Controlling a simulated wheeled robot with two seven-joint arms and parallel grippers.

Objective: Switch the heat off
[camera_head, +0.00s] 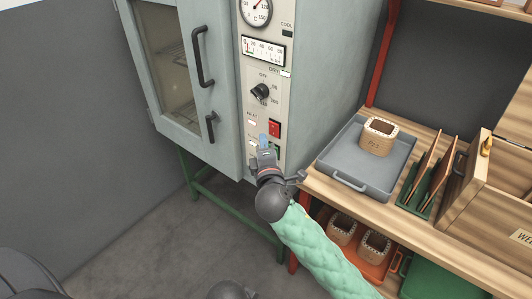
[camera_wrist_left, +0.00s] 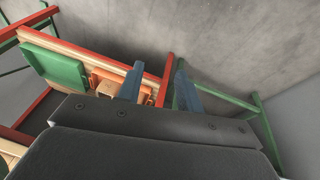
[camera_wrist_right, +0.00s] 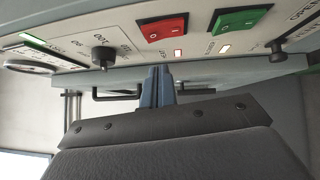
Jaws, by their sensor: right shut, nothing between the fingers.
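The grey oven's control panel (camera_head: 264,60) faces me in the head view. It carries a red rocker switch (camera_head: 274,129) near a label reading HEAT, and a black knob (camera_head: 260,93) above. In the right wrist view the red switch (camera_wrist_right: 163,27) sits beside a green rocker switch (camera_wrist_right: 240,19), with small lit indicators near them. My right gripper (camera_head: 263,141) is shut and empty, its blue fingertips in front of the lower panel, just below and left of the red switch. Contact cannot be told. My left gripper (camera_wrist_left: 160,75) is open and empty, pointing towards the floor.
The oven door (camera_head: 175,70) has a black handle (camera_head: 201,57) and looks closed.

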